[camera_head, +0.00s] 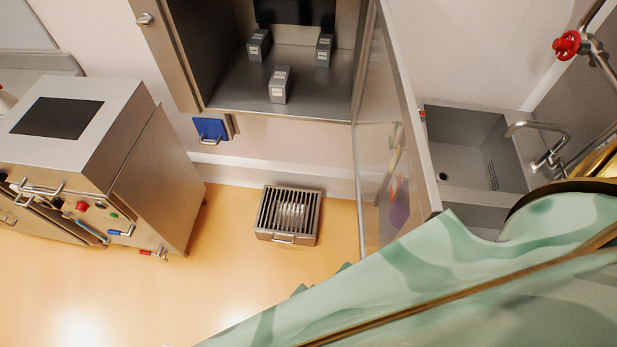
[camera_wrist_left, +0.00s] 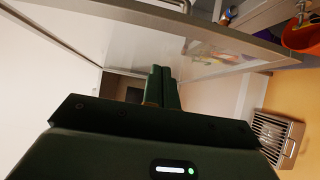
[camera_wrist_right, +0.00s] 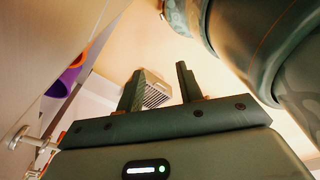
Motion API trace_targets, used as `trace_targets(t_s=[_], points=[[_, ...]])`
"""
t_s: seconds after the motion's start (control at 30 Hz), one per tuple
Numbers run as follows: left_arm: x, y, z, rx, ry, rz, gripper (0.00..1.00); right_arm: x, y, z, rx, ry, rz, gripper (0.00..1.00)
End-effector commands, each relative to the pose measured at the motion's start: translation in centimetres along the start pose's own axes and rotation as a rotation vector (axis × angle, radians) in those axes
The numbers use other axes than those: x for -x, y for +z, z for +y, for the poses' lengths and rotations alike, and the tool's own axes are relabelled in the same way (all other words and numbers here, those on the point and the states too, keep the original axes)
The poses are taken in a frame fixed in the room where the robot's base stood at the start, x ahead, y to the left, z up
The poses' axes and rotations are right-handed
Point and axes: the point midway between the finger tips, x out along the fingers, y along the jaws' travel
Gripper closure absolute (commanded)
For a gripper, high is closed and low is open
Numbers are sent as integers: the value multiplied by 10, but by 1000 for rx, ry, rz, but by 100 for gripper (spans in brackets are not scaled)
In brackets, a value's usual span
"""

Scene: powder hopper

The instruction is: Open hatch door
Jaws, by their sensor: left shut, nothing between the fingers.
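The hatch door (camera_head: 388,130), a metal-framed glass panel, stands swung out at the right side of the steel cabinet (camera_head: 280,108), whose inside is exposed. In the left wrist view a glazed panel (camera_wrist_left: 130,36) spans the top. My left gripper (camera_wrist_left: 162,70) is shut and empty, its fingers pressed together, pointing toward that panel; I cannot tell whether they touch it. My right gripper (camera_wrist_right: 161,72) is open and empty, with a panel and a metal handle (camera_wrist_right: 18,138) to its left. In the head view green arm covering fills the lower right, and I cannot make out either gripper's fingers.
Several grey blocks, one being (camera_head: 280,84), stand in the cabinet. A sink (camera_head: 468,135) with a tap is at right. A steel machine (camera_head: 95,140) stands at left. A slatted metal box (camera_head: 288,215) sits by the wall; the floor in front is clear.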

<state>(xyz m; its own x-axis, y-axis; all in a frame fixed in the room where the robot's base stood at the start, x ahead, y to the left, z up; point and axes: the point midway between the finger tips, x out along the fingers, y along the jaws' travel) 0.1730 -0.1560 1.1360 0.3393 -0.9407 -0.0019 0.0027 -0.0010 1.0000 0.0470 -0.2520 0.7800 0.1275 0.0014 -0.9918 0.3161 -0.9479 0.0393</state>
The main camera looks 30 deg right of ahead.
Motion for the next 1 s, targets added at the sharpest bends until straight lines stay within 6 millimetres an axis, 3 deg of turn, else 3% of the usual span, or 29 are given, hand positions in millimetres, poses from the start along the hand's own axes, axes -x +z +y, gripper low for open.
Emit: trace_targets(t_s=[0.23, 1.0], points=[[-10, 16, 0, 2, 0, 0, 100, -1, 6, -2, 0, -2, -8, 64], [-9, 15, 0, 0, 0, -1, 100, 0, 8, -1, 0, -2, -11, 64]])
